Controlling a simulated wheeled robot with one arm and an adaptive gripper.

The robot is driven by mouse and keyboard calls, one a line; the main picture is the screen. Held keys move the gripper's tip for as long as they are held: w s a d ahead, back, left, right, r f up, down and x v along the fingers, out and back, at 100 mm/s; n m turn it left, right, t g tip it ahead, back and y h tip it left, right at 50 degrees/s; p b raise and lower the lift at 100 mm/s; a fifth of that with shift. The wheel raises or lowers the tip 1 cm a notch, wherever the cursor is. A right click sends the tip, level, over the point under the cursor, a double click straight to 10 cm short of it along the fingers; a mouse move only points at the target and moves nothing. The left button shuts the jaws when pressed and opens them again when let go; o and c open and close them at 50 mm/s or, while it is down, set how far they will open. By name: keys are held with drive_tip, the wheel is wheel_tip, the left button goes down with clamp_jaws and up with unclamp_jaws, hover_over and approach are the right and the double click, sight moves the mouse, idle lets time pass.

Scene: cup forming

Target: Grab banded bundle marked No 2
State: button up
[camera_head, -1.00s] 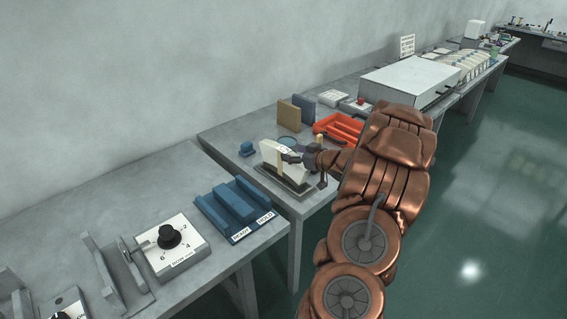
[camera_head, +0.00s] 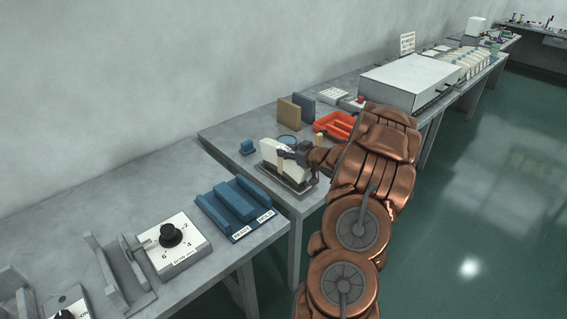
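A white, slab-like bundle (camera_head: 268,152) stands on edge on a dark grey tray (camera_head: 296,191) at the front of the middle table. Its marking is hidden behind my gripper, so I cannot read a number on it. My gripper (camera_head: 287,151) is at the upper part of the bundle, on its right side, and overlaps it in the view. The fingers are small and dark here; I cannot tell whether they are shut on the bundle or only beside it.
An orange tray (camera_head: 336,125), a tan board (camera_head: 289,114) and a blue board (camera_head: 304,104) are behind the bundle. A small blue block (camera_head: 247,147) lies to its left. A blue slotted stand (camera_head: 236,208) and a dial box (camera_head: 173,244) occupy the nearer table.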

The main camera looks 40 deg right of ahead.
clamp_jaws()
idle(0.5)
